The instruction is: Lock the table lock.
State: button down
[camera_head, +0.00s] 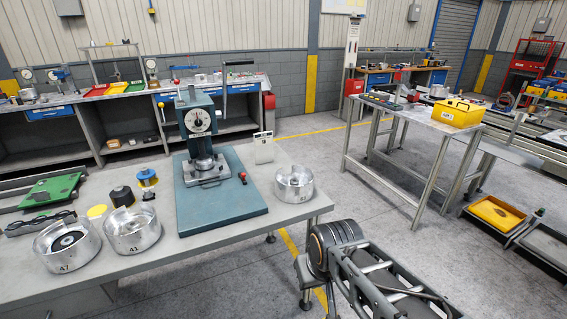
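A teal bench press (201,130) with a round white dial stands on a teal base plate (225,213) on the grey workbench (163,262). A short lever with a red knob (243,176) sits on the plate, just right of the press's small metal table (207,171); it may be the table lock, and I cannot tell its locked state. A black handle (239,63) is at the press's upper right. My arm (372,277) shows at the bottom right, off the bench's right end. My gripper cannot be made out.
Metal cups stand left (68,244), centre left (132,230) and right (294,184) of the press plate. A small upright card (263,149) stands behind the plate. A green tray (53,190) lies at left. A second table with a yellow box (457,112) stands across clear floor.

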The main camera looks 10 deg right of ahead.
aim_at(242, 175)
jog(key=z, duration=0.35)
jog(key=i, duration=0.75)
jog(key=u, duration=0.55)
jog(key=i, duration=0.5)
jog(key=u, duration=0.5)
